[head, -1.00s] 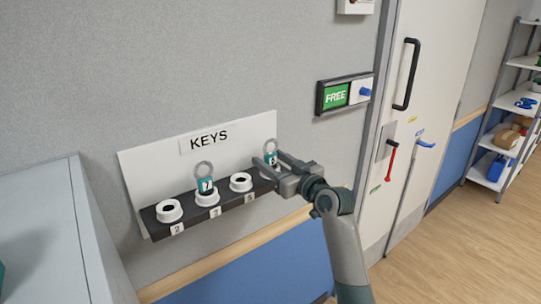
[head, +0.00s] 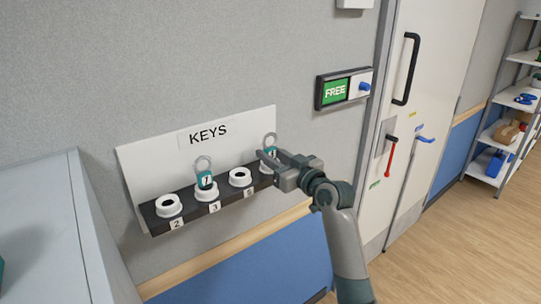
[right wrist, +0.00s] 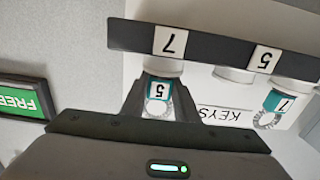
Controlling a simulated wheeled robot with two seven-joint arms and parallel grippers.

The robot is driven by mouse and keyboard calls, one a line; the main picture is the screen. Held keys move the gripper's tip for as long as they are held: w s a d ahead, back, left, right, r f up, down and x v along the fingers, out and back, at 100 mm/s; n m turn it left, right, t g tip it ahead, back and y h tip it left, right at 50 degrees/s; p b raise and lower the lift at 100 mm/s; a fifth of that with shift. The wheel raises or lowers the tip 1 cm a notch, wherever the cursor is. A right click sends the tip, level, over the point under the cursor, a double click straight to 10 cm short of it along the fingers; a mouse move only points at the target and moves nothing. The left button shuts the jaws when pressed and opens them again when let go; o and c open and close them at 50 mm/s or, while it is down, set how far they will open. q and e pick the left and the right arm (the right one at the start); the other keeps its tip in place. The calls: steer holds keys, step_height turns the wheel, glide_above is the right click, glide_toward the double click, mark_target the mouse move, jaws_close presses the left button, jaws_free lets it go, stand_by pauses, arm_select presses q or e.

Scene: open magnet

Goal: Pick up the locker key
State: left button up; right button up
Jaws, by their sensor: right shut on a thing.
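A white key board (head: 230,123) marked KEYS hangs on the wall, with a dark ledge (head: 230,197) of white round holders. In the head view the fingers hide part of the tag. Holders 2 and 5 look empty. My left gripper is not in view.
A green FREE sign (head: 335,92) with a blue knob is on the wall to the right. Beyond it is a white door (head: 440,60) with a black handle and a red lever. A grey cabinet (head: 45,215) stands at left, shelves (head: 505,100) at far right.

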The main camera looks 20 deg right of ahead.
steer(key=shift+r+b, duration=0.4)
steer(key=shift+r, duration=0.2)
step_height(320, 180, up, 2)
steer(key=shift+r+b, duration=0.15)
steer(key=shift+b, duration=0.5)
steer(key=s+d+r+b, duration=0.4)
steer(key=s+d+r, duration=0.3)
steer(key=d, duration=0.2)
steer(key=shift+s+r, duration=0.15)
steer(key=shift+d, duration=0.1)
steer(key=m+h+b, duration=0.1)
glide_toward(271, 146)
step_height(271, 146, down, 3)
steer(key=w+d, duration=0.1)
steer(key=d, duration=0.1)
steer(key=s+a+f+m+h+b, duration=0.1)
steer(key=s+a+f+h, duration=0.1)
steer(key=s+f, duration=0.5)
steer(key=s+a+f+m+t+h+b, duration=0.1)
steer(key=s+a+f, duration=0.4)
steer(key=f, duration=0.7)
steer(key=shift+s+m+h+b, duration=0.3)
steer(key=shift+s+m+h, duration=0.2)
steer(key=shift+s+h, duration=0.65)
